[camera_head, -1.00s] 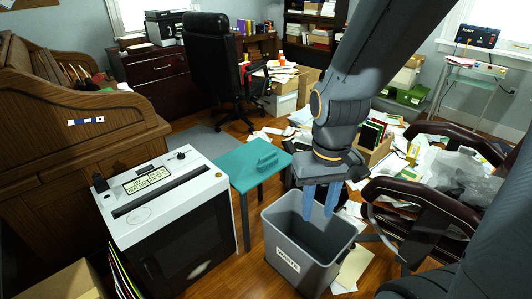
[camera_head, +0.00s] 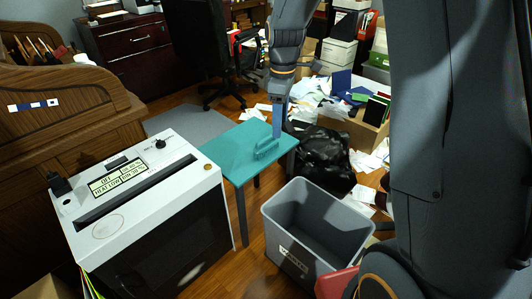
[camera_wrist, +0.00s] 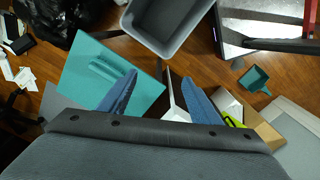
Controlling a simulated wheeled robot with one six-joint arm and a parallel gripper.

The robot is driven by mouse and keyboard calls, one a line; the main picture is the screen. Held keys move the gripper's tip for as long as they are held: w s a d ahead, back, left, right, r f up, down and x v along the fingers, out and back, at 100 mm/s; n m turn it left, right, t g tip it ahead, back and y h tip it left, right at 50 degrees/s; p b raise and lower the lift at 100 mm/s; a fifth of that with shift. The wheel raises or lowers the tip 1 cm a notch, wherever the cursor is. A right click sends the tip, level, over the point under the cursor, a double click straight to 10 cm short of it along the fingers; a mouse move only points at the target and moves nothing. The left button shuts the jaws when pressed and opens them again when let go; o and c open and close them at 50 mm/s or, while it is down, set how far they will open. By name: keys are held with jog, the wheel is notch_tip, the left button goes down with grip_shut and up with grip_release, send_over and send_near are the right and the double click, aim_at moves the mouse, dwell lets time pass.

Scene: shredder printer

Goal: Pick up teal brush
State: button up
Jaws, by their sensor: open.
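The teal brush (camera_head: 265,149) lies on the small teal table (camera_head: 228,152), near its right side; the two are almost the same colour. In the wrist view the brush (camera_wrist: 106,70) is on the table top (camera_wrist: 143,92), beside and beyond the left fingertip. My gripper (camera_head: 278,128) points down with its blue fingers close to the brush in the head view. I cannot tell whether they touch it. In the wrist view my gripper (camera_wrist: 160,76) is open, with no brush between its fingers.
A grey bin (camera_head: 312,222) stands right of the table, with a black bag (camera_head: 322,158) behind it. A white-topped shredder (camera_head: 130,185) stands left. Papers and boxes clutter the back right. A teal dustpan-like object (camera_wrist: 256,78) lies on the floor in the wrist view.

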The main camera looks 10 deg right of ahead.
aim_at(266, 137)
jog(key=w+f+n+b, duration=0.2)
jog(key=w+f+n, duration=0.2)
jog(key=w, duration=0.2)
jog(key=w+f+n+b, duration=0.3)
jog(key=w+f+n, duration=0.1)
jog(key=w, duration=0.3)
jog(key=w+f+n+b, duration=0.2)
jog(key=w+f+n, duration=0.2)
jog(key=w+f, duration=0.2)
jog(key=shift+w+f, duration=0.2)
jog(key=shift+w, duration=0.45)
jog(key=shift+f+b, duration=0.3)
jog(key=shift+f, duration=0.45)
jog(key=shift+s+d+f, duration=0.1)
jog(key=shift+f, duration=1.5)
jog(key=shift+s+d+f, duration=0.1)
jog(key=shift+f, duration=1.45)
jog(key=shift+c, duration=0.5)
jog(key=c, duration=1.1)
jog(key=shift+c, duration=0.2)
jog(key=shift+r, duration=0.1)
